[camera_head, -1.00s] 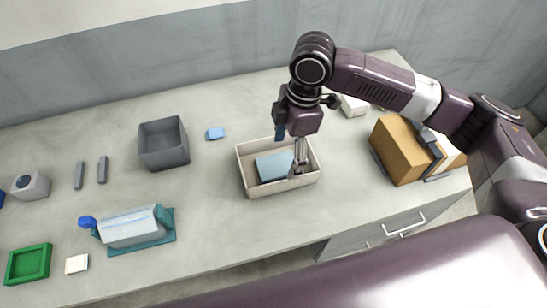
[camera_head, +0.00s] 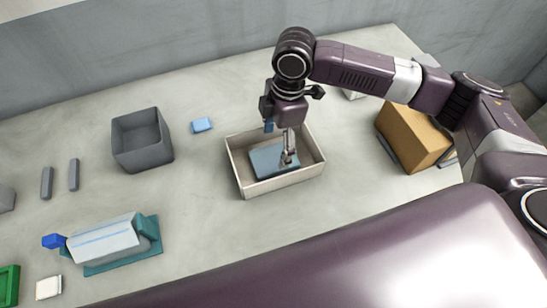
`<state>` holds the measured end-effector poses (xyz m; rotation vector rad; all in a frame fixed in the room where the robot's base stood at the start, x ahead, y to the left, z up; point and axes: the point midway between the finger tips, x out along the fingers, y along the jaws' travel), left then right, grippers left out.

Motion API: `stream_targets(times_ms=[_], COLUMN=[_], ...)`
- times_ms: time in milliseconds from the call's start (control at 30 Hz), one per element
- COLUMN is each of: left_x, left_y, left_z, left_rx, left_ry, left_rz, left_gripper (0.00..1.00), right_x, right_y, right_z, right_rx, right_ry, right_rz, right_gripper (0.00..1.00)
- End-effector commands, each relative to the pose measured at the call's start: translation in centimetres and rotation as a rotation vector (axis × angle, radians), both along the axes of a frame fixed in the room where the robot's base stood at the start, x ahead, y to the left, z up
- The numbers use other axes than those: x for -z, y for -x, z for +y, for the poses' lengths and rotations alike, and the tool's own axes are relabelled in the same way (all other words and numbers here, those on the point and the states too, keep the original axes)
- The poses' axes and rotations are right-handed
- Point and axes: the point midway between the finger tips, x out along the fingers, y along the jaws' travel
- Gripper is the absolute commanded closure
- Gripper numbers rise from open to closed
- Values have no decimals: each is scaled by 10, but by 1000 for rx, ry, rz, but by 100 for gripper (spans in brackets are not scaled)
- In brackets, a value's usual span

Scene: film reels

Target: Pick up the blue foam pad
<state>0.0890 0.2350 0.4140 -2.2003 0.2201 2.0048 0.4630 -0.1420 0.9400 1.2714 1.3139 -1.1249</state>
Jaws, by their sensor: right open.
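A flat blue pad (camera_head: 264,162) lies inside a shallow beige open box (camera_head: 237,172) on the table; it looks like the blue foam pad. My right gripper (camera_head: 288,160) points down into the box, its fingers over the right part of the pad. It is open, and the fingers hide some of the pad. I cannot tell whether the fingertips touch the pad. My left gripper is not in view.
A small light blue block (camera_head: 202,125) and a grey bin (camera_head: 142,152) stand left of the box. A cardboard box (camera_head: 412,135) stands to the right. A pale wrapped item lies on a teal base (camera_head: 122,262) at the front left. Bare table surrounds the beige box.

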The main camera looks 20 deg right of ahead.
Motion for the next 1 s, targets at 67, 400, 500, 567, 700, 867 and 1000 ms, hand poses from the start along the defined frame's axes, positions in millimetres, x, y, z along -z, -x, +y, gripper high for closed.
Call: stream_targets(times_ms=[67,400,500,567,700,867,1000], left_x=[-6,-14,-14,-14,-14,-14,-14], left_y=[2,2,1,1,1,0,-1], left_z=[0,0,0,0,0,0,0], left_rx=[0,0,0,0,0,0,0], left_ry=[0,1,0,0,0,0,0], left_rz=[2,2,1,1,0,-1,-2], left_gripper=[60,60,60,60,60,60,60], right_x=[9,48,48,48,48,48,48], right_y=[2,3,3,3,3,3,3], right_z=[1,5,5,5,5,5,5], right_rx=[1,-1,-1,-1,-1,0,0], right_ry=[1,0,0,0,0,0,0], right_rz=[4,1,0,0,0,0,0], right_gripper=[28,28,28,28,39,53,53])
